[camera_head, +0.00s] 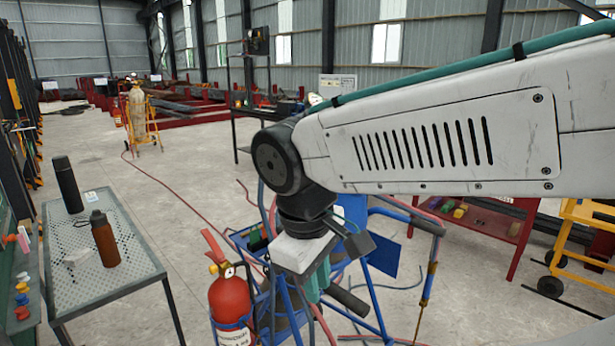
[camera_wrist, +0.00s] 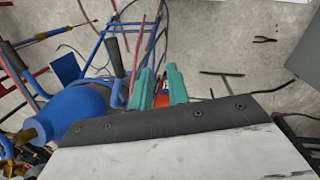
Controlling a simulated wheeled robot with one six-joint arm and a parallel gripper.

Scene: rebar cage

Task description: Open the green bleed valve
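My gripper (camera_head: 318,292) hangs in front of the blue cart, with its teal fingers pointing down. I cannot make out a green bleed valve in either view; my arm and gripper hide part of the cart.
A blue tubular cart (camera_head: 375,300) with hoses stands below my gripper. A red fire extinguisher (camera_head: 230,302) stands left of it. A perforated metal table (camera_head: 110,275) with a black flask (camera_head: 68,185) and a brown bottle (camera_head: 105,240) is at left. Open floor (camera_head: 165,195) lies behind.

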